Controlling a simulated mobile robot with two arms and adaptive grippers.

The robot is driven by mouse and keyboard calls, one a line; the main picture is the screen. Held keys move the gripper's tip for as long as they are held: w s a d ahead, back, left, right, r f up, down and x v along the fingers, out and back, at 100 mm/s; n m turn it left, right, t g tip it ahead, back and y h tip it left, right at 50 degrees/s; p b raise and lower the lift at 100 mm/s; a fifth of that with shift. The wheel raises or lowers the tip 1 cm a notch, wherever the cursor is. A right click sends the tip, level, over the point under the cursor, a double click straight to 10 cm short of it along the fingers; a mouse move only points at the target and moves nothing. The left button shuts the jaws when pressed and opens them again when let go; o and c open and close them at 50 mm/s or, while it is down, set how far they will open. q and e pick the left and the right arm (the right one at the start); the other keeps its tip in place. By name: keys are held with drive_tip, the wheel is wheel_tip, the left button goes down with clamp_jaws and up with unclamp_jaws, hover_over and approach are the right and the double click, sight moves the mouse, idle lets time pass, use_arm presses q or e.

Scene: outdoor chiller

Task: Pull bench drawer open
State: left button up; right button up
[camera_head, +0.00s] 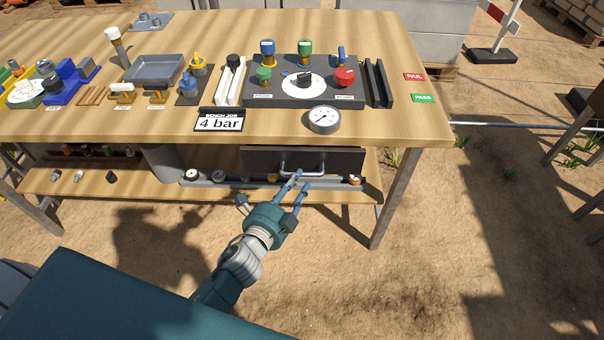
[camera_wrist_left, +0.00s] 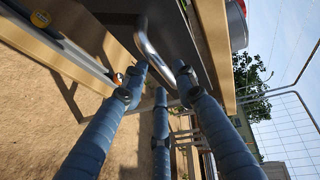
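The bench drawer (camera_head: 340,160) has a dark grey front under the right part of the wooden bench top. It looks shut or nearly shut. Its silver bar handle (camera_head: 303,174) also shows in the left wrist view (camera_wrist_left: 146,47). My left gripper (camera_head: 298,182) reaches up from below with its fingertips at the handle. In the left wrist view its blue fingers (camera_wrist_left: 163,80) are spread apart, with the handle near and partly between the tips. I cannot tell if they touch it. The gripper is open and holds nothing. My right gripper is out of view.
A lower shelf (camera_head: 120,186) below the drawer carries small parts and a grey rail. A bench leg (camera_head: 396,190) stands right of the gripper. The bench top holds a gauge (camera_head: 324,119) and a valve panel (camera_head: 262,101). Sandy ground before the bench is free.

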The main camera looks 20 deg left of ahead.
sight(303, 175)
use_arm(q)
drive_tip(key=shift+x, duration=2.2)
drive_tip(key=shift+c, duration=0.5)
clamp_jaws()
